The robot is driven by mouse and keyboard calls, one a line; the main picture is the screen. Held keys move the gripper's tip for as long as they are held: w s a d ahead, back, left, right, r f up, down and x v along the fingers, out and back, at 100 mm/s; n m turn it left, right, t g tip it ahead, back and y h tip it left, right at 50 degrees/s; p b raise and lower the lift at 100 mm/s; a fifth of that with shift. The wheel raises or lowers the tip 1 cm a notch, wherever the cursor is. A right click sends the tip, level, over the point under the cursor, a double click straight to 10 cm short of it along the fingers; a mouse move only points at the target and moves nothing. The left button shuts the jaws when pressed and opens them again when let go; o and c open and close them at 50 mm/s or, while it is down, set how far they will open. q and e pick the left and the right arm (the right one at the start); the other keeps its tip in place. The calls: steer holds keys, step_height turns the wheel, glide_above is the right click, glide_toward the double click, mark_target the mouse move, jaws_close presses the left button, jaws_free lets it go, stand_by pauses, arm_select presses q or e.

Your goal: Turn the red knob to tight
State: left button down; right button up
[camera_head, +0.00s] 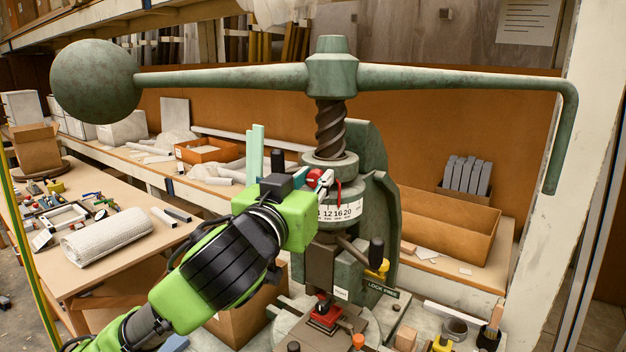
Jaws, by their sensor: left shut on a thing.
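A green fly press (371,155) stands in the middle, with a long swing arm and a ball weight across its top. A small red knob (314,178) sits on the press's collar, just below the screw. My left gripper (318,181) comes in from the left and is shut on the red knob; its fingers and body partly hide the knob. A numbered white scale (342,213) runs round the collar just right of the fingers. My right gripper is not in the picture.
The ball weight (97,81) and the swing arm's bent handle (562,135) spread wide above my arm. A black-knobbed lever (376,250) juts from the press front. A table (120,262) with tools stands at left, and an open cardboard box (448,222) is at right.

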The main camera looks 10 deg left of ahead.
arm_select(q)
steer(key=shift+m, duration=0.3)
steer(key=m+p, duration=0.2)
steer(key=m, duration=0.1)
steer(key=shift+r+m+p, duration=0.1)
steer(key=shift+m+p, duration=0.2)
steer(key=shift+m, duration=0.1)
steer(key=m+p, duration=0.2)
steer(key=m, duration=0.2)
steer(key=shift+d+m+p, duration=0.1)
steer(key=shift+m+p, duration=0.2)
steer(key=m+p, duration=0.3)
steer(key=m, duration=0.3)
steer(key=shift+p, duration=0.4)
steer(key=shift+f+m+p, duration=0.25)
steer(key=shift+m+p, duration=0.5)
steer(key=shift+m, duration=0.65)
steer(key=shift+f, duration=0.1)
steer(key=c, duration=1.8)
jaws_free()
